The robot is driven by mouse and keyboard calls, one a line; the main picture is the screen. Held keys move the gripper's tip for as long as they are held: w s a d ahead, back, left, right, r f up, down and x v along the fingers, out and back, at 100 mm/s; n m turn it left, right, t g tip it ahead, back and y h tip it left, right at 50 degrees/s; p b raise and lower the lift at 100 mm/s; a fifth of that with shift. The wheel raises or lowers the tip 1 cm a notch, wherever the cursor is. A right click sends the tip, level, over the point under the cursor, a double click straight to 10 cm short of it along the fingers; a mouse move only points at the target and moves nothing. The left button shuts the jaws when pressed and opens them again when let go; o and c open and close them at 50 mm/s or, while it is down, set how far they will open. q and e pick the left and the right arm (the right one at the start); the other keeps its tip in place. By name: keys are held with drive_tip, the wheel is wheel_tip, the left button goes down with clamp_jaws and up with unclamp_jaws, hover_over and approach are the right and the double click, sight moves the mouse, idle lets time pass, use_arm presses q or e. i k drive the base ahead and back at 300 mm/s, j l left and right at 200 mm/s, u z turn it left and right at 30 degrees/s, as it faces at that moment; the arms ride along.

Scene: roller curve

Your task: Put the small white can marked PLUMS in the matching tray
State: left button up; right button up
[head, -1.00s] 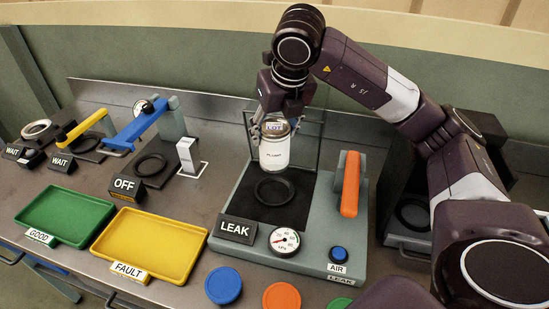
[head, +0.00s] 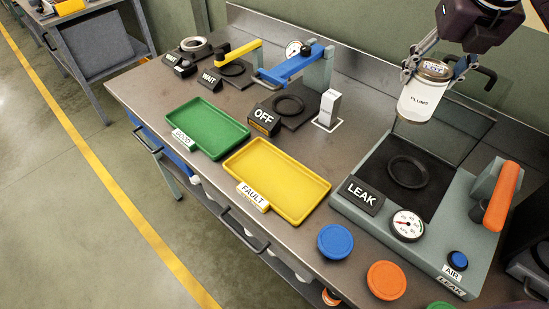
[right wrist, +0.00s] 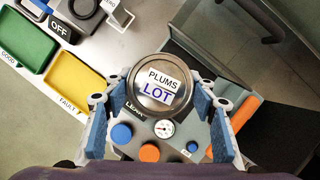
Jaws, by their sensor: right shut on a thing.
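The white can marked PLUMS (head: 420,100) hangs upright above the leak tester, clear of its black ring (head: 407,171). My right gripper (head: 436,70) is shut on the can near its metal lid. The right wrist view shows the lid (right wrist: 162,85), with PLUMS and LOT on it, between the blue-padded fingers. The green GOOD tray (head: 207,127) and the yellow FAULT tray (head: 277,182) lie to the left and look empty. My left gripper is in neither view.
The leak tester (head: 440,235) has a gauge (head: 407,225), an orange handle (head: 501,195), a blue AIR button (head: 458,260) and a clear panel behind its ring. An OFF station (head: 264,119) with a blue arm (head: 290,66) stands behind the trays. Blue and orange discs lie in front.

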sight(258, 166)
drive_tip(key=i+j+z, duration=0.15)
drive_tip(key=j, duration=0.6)
drive_tip(key=i+j+z, duration=0.2)
drive_tip(key=j, duration=0.6)
drive_tip(key=j+z, duration=0.15)
drive_tip(key=j, duration=0.65)
